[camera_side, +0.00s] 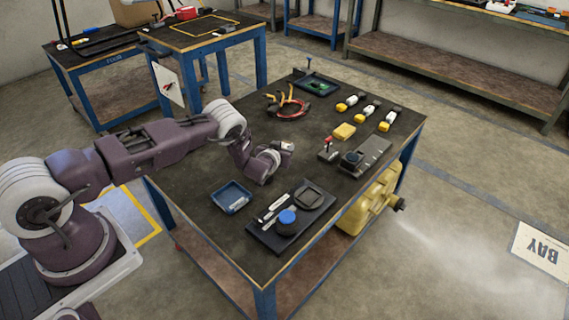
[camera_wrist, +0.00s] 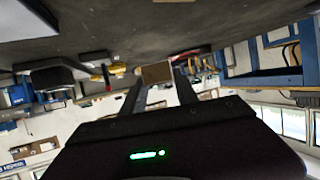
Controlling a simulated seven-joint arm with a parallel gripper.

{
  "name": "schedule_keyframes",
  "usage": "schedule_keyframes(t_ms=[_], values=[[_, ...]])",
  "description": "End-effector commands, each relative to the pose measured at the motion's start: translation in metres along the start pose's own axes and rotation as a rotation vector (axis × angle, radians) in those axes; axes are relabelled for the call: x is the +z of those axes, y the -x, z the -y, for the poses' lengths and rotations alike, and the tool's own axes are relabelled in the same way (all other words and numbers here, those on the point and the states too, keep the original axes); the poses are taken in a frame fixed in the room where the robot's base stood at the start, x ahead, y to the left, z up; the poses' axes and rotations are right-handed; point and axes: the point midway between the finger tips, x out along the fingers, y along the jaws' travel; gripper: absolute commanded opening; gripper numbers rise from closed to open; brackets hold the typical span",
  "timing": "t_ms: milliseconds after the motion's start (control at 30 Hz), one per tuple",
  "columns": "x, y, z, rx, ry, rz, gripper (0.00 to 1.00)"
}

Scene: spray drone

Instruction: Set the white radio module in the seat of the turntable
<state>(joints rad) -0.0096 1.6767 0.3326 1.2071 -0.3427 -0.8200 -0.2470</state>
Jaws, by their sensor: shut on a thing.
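My gripper (camera_side: 285,150) is low over the middle of the table, its jaws pointing roughly sideways. It is shut on a small pale block, which I take to be the white radio module (camera_side: 288,146). In the wrist view, a tan-looking face (camera_wrist: 156,73) shows between the two fingertips; I cannot tell for sure that it is the module.
A red-knobbed lever (camera_side: 328,150), a yellow block (camera_side: 344,131), several yellow-and-white parts and pliers (camera_side: 290,104) lie behind.

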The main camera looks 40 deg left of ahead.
Motion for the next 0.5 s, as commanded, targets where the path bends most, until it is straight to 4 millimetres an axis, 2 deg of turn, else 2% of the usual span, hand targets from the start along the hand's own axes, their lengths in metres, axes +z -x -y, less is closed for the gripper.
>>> schedule_keyframes(t_ms=[200,300,500], values=[[0.040,-0.015,0.000,0.002,0.001,0.001,0.00],[0.052,-0.022,0.000,0.001,0.001,-0.001,0.00],[0.055,-0.023,0.000,0.000,0.001,-0.001,0.00]])
